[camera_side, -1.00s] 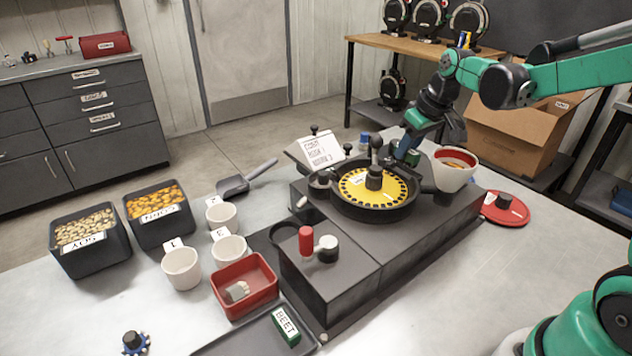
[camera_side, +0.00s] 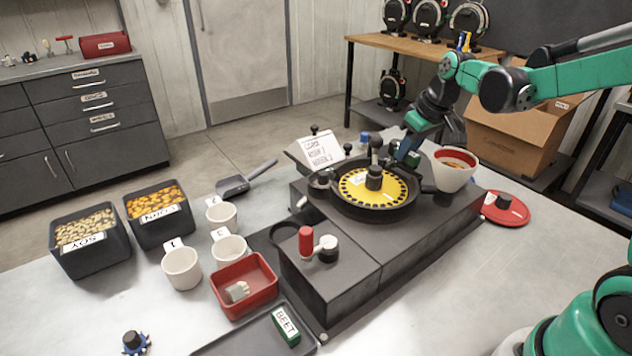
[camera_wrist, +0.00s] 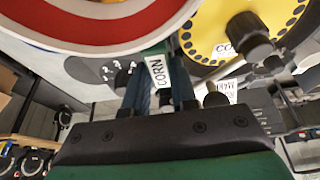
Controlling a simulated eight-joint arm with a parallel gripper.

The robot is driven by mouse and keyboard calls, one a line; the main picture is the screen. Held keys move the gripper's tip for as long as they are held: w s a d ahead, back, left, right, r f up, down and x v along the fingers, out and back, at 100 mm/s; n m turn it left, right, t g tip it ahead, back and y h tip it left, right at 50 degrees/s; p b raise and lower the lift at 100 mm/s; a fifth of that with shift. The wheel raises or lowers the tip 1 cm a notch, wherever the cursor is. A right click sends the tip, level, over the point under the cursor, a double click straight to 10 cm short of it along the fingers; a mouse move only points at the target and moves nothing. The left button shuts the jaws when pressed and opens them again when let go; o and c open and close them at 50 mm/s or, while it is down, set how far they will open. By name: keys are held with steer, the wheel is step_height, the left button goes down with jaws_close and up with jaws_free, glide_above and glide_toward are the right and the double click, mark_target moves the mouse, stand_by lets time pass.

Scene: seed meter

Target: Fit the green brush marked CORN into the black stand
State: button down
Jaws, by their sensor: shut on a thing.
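My gripper (camera_side: 408,142) points down at the right far side of the yellow seed disc (camera_side: 374,188), between it and the white cup with a red and yellow inside (camera_side: 454,168). In the wrist view, the green brush with a CORN label (camera_wrist: 157,72) is between my blue fingers (camera_wrist: 158,88), which are shut on it. The brush's lower end is hidden in both views. The black stand is hard to pick out; the area below my fingertips is covered by the gripper and the black disc housing (camera_side: 372,213). I cannot tell whether the brush touches the stand.
A green BEET block (camera_side: 286,324) lies in the dark tray (camera_side: 240,340) at the front. A black knob (camera_side: 376,143) rises close left of my gripper. A red disc lid (camera_side: 506,210) lies right of the machine.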

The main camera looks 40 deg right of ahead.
steer(key=shift+f, duration=0.3)
steer(key=shift+f, duration=0.25)
steer(key=shift+f, duration=0.55)
stand_by(1.0)
steer(key=shift+c, duration=1.9)
jaws_free()
steer(key=shift+r, duration=3)
